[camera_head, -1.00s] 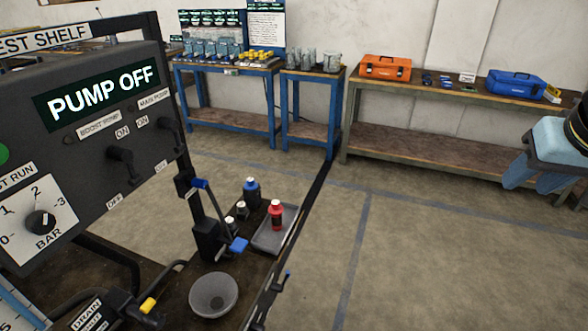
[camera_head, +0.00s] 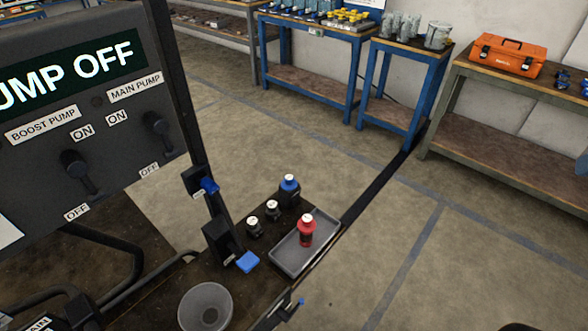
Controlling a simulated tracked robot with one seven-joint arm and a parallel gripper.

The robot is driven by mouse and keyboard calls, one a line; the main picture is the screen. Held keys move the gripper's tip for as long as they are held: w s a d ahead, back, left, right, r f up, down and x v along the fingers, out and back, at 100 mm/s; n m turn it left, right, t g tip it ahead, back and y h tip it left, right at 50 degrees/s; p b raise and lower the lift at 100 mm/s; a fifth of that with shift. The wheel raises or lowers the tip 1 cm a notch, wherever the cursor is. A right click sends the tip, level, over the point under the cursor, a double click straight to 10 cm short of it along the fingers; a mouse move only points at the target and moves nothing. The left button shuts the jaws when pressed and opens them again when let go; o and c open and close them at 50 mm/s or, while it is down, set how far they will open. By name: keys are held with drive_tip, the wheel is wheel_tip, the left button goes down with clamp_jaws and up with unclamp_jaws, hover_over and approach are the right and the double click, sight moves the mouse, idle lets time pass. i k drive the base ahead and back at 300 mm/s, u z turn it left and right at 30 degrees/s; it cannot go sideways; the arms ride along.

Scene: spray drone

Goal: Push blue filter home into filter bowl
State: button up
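A small blue part (camera_head: 209,186) is at a black holder on the panel's upright. A flat blue piece (camera_head: 247,262) is beside a black block (camera_head: 219,240) on the bench. A round grey bowl (camera_head: 205,307) sits at the front of the bench; I cannot tell whether it is the filter bowl. My gripper is not in view, so what it holds cannot be seen.
A grey tray (camera_head: 290,258) holds a red bottle (camera_head: 306,231). The control panel (camera_head: 85,100) reads PUMP OFF and fills the upper left. Open floor (camera_head: 480,260) lies right of the bench.

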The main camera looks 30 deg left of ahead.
sight(288, 183)
drive_tip(key=u, duration=0.3)
drive_tip(key=i, duration=0.85)
drive_tip(key=u, duration=0.45)
drive_tip(key=k, duration=0.85)
drive_tip(key=u, duration=0.2)
drive_tip(key=i, duration=0.85)
drive_tip(key=z, duration=0.1)
